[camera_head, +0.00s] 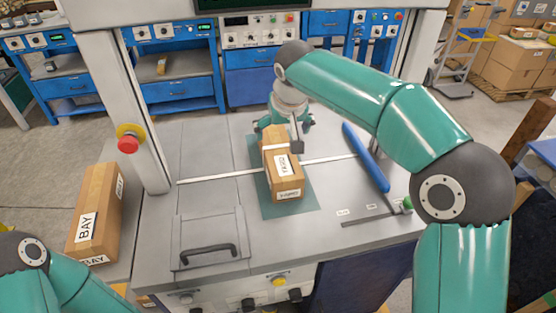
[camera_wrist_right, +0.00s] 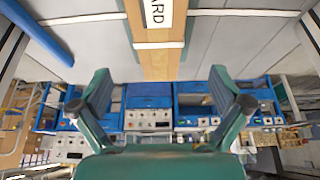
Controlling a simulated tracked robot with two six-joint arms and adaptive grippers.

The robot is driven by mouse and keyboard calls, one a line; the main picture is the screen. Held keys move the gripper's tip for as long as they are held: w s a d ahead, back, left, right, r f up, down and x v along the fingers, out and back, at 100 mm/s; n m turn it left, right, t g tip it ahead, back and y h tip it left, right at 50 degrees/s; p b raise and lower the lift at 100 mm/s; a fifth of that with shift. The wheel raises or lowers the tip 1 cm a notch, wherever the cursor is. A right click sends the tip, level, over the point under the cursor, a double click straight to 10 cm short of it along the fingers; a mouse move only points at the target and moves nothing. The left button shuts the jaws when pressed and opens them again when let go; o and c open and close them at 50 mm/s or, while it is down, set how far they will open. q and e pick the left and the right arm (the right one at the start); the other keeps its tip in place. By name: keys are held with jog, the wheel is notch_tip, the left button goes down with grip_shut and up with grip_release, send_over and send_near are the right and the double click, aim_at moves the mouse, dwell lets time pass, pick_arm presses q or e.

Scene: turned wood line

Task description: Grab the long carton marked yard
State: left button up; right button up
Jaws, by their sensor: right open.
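The long carton (camera_head: 283,165) lies on a green mat (camera_head: 295,207) in the middle of the bench, its long side running away from me. Its top label reads as yard; in the right wrist view the carton (camera_wrist_right: 157,60) shows part of that label, "ARD". My right gripper (camera_head: 284,124) is over the carton's far end, pointing down. In the right wrist view its two fingers (camera_wrist_right: 160,76) are spread wide, with the carton's end in the gap and nothing gripped. My left arm shows at the lower left, but its gripper is out of view.
A carton marked BAY (camera_head: 97,210) stands at the bench's left. A blue bar (camera_head: 366,157) lies right of the mat. A dark handle (camera_head: 208,250) is on a front panel. A red button (camera_head: 128,144) is on the left post. The bench left of the mat is clear.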

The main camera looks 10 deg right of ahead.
aim_at(278, 151)
jog(key=x, duration=0.9)
jog(key=shift+w+f, duration=0.1)
jog(key=shift+f, duration=0.1)
jog(key=shift+w+p+x, duration=0.25)
jog(key=shift+p+x, duration=0.3)
jog(key=shift+x, duration=2.3)
jog(key=shift+d+r, duration=0.1)
jog(key=shift+d, duration=0.05)
jog(key=shift+c, duration=0.2)
jog(key=shift+r, duration=0.1)
jog(key=c, duration=1.6)
